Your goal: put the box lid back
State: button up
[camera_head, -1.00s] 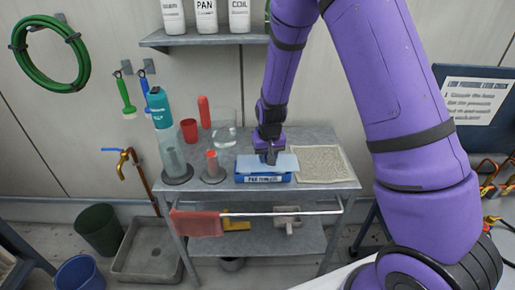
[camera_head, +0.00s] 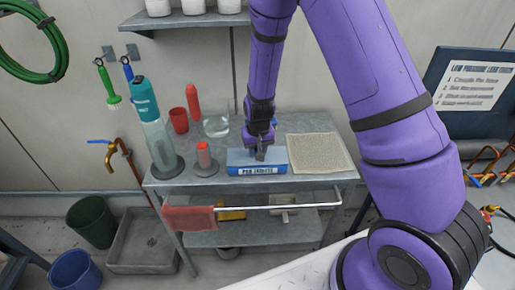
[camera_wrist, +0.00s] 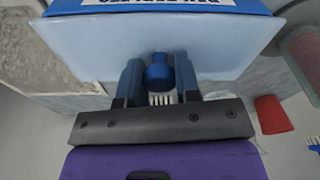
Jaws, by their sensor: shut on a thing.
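The blue box (camera_head: 234,171) with a white "PAN TABLETS" label on its front stands on the grey cart top. The pale blue lid (camera_head: 239,157) lies over the box top, roughly lined up with it; I cannot tell whether it is fully seated. My gripper (camera_head: 260,155) points down onto the lid. In the wrist view my gripper (camera_wrist: 158,80) has its fingers on either side of the lid's round blue knob (camera_wrist: 158,72), shut on it. The lid (camera_wrist: 85,55) fills much of that view, and a strip of the box (camera_wrist: 60,6) shows above it.
A beige mat (camera_head: 318,153) lies right of the box. A red-topped container (camera_head: 204,157), a clear glass (camera_head: 216,125), a red cup (camera_head: 179,120) and a tall teal-capped bottle (camera_head: 158,140) stand left and behind. A rail (camera_head: 285,207) with a red cloth runs along the front.

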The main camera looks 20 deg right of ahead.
jog(key=shift+f, duration=0.35)
jog(key=o, duration=0.9)
jog(key=shift+r, duration=0.1)
jog(key=s+d+r, duration=0.1)
jog(key=s+r, duration=0.2)
jog(key=r, duration=0.8)
jog(key=s+d+r, duration=0.1)
jog(key=s+r, duration=0.2)
jog(key=r, duration=0.8)
jog(key=s+d+r+t, duration=0.1)
jog(key=s+r, duration=0.4)
jog(key=s, duration=0.2)
jog(key=s+d+r+n+t, duration=0.1)
jog(key=s+d+r, duration=0.1)
jog(key=s+r, duration=0.4)
jog(key=s+d+r+t, duration=0.1)
jog(key=s+d+r, duration=0.1)
jog(key=s+r, duration=0.4)
jog(key=shift+s+t, duration=0.4)
jog(key=shift+s, duration=1.8)
